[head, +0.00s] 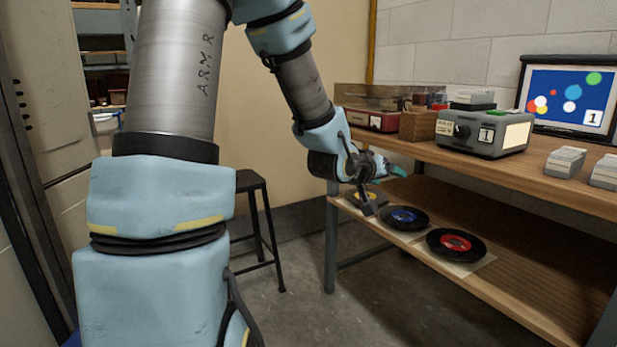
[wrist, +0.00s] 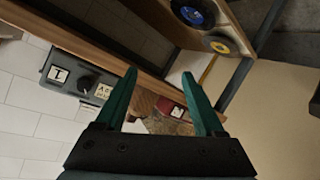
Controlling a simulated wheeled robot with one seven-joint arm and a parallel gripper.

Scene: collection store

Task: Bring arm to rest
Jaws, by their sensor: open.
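My arm (head: 180,75) rises large at the left of the head view, bends over at the top and reaches down toward the wooden bench. My gripper (head: 390,172) is at the far left end of the bench, near the front edge, between the bench top and the lower shelf. In the wrist view my gripper (wrist: 165,95) shows two green fingers spread apart with nothing between them. The wrist view is tilted, with the bench edge running diagonally beyond the fingers.
The bench (head: 480,170) carries a grey box (head: 485,135) with a dial, a wooden block (head: 418,125) and a screen (head: 570,95). Records with blue (head: 404,216) and red (head: 456,243) labels lie on the lower shelf (head: 500,262). A black stool (head: 255,183) stands behind my arm. Floor before the bench is clear.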

